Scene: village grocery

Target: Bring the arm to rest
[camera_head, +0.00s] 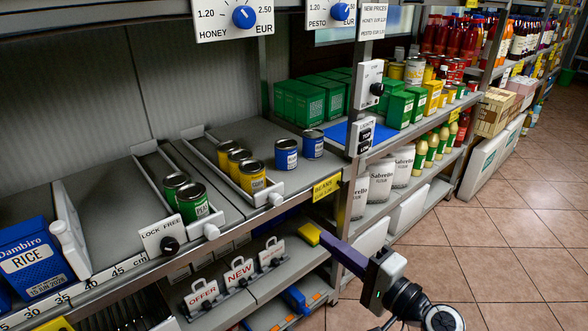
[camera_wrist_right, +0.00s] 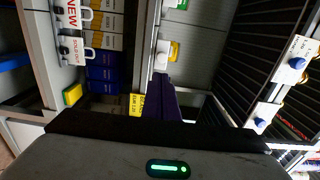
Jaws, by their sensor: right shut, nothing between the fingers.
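My right gripper (camera_head: 326,238) is at the lower middle of the head view, in front of the shelf edge and below the yellow BEANS label (camera_head: 327,187). Its purple fingers are together and hold nothing. They point left and up toward the lower shelf. In the right wrist view the shut purple fingers (camera_wrist_right: 160,84) show at the middle. The right arm comes in from the bottom right over the aisle. My left gripper is in neither view.
Green cans (camera_head: 191,202), yellow cans (camera_head: 252,176) and blue cans (camera_head: 286,154) stand on the upper shelf. OFFER, NEW and another sign (camera_head: 240,272) stand on the lower shelf, near a yellow sponge-like block (camera_head: 306,234). The tiled aisle floor (camera_head: 490,255) at right is clear.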

